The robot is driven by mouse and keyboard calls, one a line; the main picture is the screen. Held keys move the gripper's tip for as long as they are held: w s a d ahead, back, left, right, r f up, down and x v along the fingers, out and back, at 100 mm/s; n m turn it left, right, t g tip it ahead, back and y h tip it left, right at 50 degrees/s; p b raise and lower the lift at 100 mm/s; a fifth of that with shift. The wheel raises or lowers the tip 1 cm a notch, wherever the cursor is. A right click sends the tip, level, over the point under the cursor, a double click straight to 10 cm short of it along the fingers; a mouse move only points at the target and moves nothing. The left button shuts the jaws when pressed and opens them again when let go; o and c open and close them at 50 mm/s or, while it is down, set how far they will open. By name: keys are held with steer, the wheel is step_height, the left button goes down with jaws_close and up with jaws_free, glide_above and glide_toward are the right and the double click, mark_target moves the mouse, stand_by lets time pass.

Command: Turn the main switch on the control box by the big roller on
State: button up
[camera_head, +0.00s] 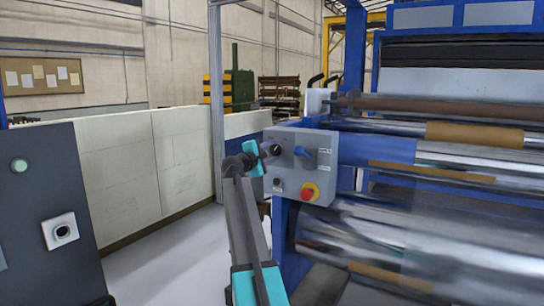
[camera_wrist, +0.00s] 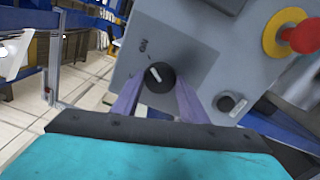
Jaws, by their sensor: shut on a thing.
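The grey control box (camera_head: 325,180) stands beside the big roller (camera_head: 420,250), and its panel fills much of the wrist view (camera_wrist: 205,60). The main switch is a round black knob (camera_wrist: 161,77) with a short white mark. The mark lies on the upper-left part of the knob, tilted roughly toward the "ON" label (camera_wrist: 143,45). My gripper (camera_wrist: 158,86) has its two purple fingers on either side of the knob and is shut on it. In the head view my gripper (camera_head: 268,158) reaches the left part of the panel, hiding some of it.
Blue machine framing and rollers fill the right. A dark cabinet (camera_head: 50,220) stands at left. Pale floor (camera_head: 175,260) lies clear between.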

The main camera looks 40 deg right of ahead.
stand_by(0.3)
steer(key=o, duration=1)
steer(key=shift+o, duration=0.2)
steer(key=shift+a, duration=0.2)
steer(key=v, duration=1.3)
steer(key=shift+a+b, duration=0.25)
steer(key=shift+b, duration=0.05)
steer(key=shift+s+f, duration=0.15)
steer(key=shift+f, duration=0.05)
